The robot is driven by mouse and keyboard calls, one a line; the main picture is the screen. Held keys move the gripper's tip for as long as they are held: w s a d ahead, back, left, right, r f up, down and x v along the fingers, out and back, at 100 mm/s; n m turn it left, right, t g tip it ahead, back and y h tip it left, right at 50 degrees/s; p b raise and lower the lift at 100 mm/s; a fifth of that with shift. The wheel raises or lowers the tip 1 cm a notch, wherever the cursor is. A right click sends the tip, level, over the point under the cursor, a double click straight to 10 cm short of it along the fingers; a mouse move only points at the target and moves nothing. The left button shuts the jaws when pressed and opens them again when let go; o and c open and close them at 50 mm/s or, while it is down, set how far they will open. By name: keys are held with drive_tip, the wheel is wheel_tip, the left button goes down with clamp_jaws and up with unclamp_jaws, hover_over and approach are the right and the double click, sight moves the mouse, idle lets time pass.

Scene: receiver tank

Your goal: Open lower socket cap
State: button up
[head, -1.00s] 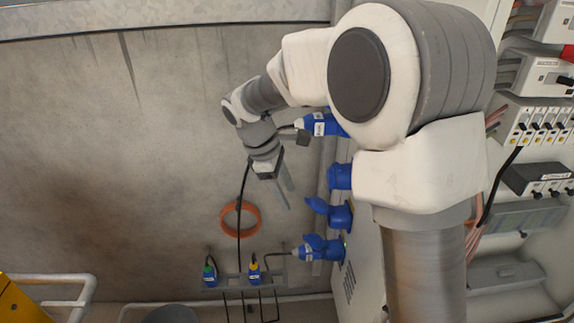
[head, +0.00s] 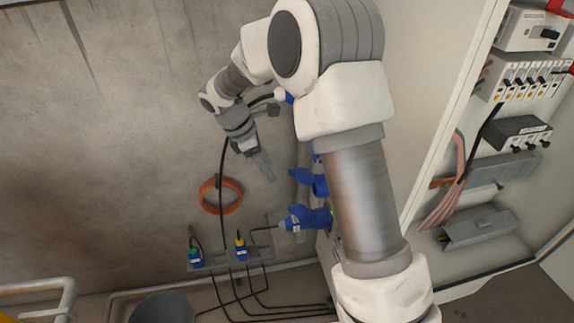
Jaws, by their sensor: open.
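Blue sockets sit in a column on the cabinet's left side. The lower free socket (head: 319,185) has a blue cap (head: 301,176) that sticks out to the left; I cannot tell how far it is open. Below it, another blue socket (head: 319,217) holds a blue and white plug (head: 293,222) with a black cable. The upper sockets are mostly hidden behind my arm. My gripper (head: 266,172) is open and empty, pointing down and right. It is left of the lower cap and appears apart from it.
An orange ring (head: 221,196) hangs on the concrete wall. A grey rack (head: 225,262) holds green and yellow-marked blue plugs with hanging black cables. The open electrical cabinet (head: 440,100) stands right. A grey bin (head: 163,308) and white pipe rail (head: 66,297) are lower left.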

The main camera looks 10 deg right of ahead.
sight(291, 171)
drive_tip(key=d, duration=0.4)
drive_tip(key=shift+d, duration=0.3)
drive_tip(key=shift+d+f, duration=0.25)
drive_tip(key=shift+f, duration=0.35)
clamp_jaws()
idle(0.6)
